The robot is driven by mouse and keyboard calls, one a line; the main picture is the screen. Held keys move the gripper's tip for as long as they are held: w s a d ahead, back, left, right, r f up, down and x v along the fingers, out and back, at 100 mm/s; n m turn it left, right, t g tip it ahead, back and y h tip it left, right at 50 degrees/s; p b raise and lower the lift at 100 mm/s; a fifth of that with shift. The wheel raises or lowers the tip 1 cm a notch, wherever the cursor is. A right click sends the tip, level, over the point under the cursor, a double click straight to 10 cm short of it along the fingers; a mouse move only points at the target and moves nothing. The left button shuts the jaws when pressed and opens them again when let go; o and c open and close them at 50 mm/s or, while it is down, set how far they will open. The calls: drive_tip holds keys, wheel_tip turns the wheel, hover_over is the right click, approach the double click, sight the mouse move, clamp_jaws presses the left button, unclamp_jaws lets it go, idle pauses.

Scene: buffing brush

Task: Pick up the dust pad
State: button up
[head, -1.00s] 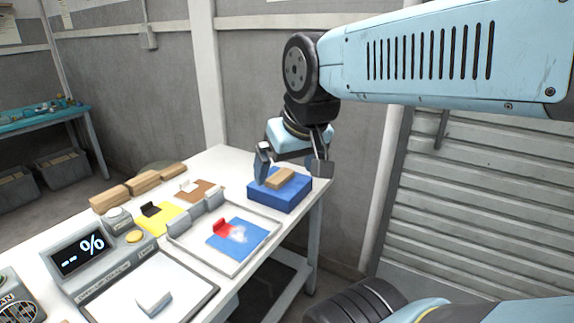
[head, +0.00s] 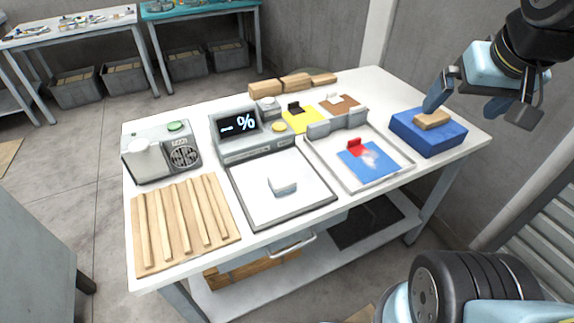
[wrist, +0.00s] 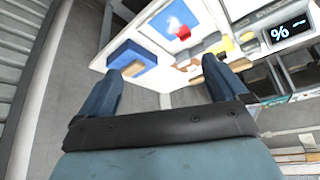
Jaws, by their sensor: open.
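A thick blue block (head: 428,132) with a small wooden block (head: 433,119) on top stands at the table's right end; it looks like the dust pad, but no label shows. My gripper (head: 463,108) is open and empty. In the head view it hangs above and to the right of the block, one finger overlapping the wooden top's edge. In the wrist view, the blue block (wrist: 134,62) lies beyond the fingers, nearer the left one, and my gripper (wrist: 162,66) is apart from it.
A shallow tray (head: 384,186) holds a blue plate (head: 378,165) with a red handle and white dust. A white pad (head: 283,183) lies on the display unit's plate. Yellow and brown plates sit behind. A slatted wooden board (head: 184,226) lies front left. A wall stands behind the table.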

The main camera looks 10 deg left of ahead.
idle(0.6)
drive_tip(key=n+g, duration=0.6)
hover_over(282, 178)
wheel_tip(282, 178, down, 19)
drive_tip(key=f, duration=0.8)
drive_tip(key=shift+w+a, duration=0.1)
drive_tip(key=shift+w, duration=0.25)
drive_tip(key=shift+s+f, duration=0.15)
drive_tip(key=shift+f, duration=1.25)
drive_tip(key=shift+s+f, duration=0.1)
drive_tip(key=shift+f, duration=1.3)
